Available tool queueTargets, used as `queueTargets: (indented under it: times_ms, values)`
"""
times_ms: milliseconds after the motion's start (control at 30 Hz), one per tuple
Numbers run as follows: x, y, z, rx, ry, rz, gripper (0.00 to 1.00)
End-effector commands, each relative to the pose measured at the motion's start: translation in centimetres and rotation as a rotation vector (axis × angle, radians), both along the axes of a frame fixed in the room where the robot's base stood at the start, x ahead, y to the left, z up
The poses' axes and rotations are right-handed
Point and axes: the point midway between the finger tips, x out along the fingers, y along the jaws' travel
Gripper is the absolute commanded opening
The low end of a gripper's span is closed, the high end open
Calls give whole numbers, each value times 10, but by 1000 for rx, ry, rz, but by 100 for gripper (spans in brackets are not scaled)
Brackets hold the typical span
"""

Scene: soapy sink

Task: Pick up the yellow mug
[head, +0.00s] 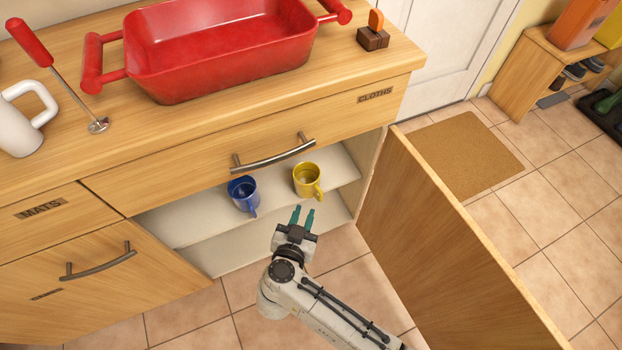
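The yellow mug (306,181) stands upright on the upper shelf inside the open cabinet, toward its right side. Its handle points to the lower right, toward the front. My gripper (302,216) is in front of the cabinet, below the mug in the picture, with its two teal fingers pointing toward it. The fingers are apart with a gap between them, and nothing shows between them. The gripper appears clear of the mug.
A blue mug (244,193) stands on the same shelf (205,217), left of the yellow one. The cabinet door (440,240) stands open on the right. A drawer with a bar handle (273,154) is above the opening. A red basin (215,50) sits on the counter.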

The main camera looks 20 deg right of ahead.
Motion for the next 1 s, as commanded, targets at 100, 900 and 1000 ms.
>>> queueTargets:
  times_ms: [100,900,1000]
  values:
    - [-15,2,-19,-8,98,-56,24]
    - [38,-53,-63,-10,138,-84,24]
    - [46,-61,-66,-9,138,-82,24]
